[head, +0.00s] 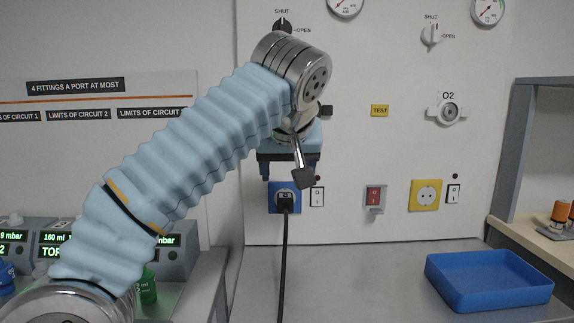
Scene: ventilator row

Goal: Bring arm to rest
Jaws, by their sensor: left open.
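My left arm comes in from the lower left, in a pale blue ribbed sleeve, and reaches up to the middle of the wall panel. My left gripper (290,172) hangs below the metal wrist joint, with its blue fingers pointing down. It is open, and I see nothing held in it. It shows just above the blue socket (271,197) with a black plug (285,201) in it; I cannot tell how far in front of the panel it is. My right gripper is not in view.
A black cable (283,260) hangs from the plug to the grey worktop. An empty-looking blue tray (487,281) lies at the right. A yellow socket (425,195), a red switch (374,197) and an O2 outlet (449,111) are on the panel. Ventilator displays (66,240) stand at the left, partly behind my arm.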

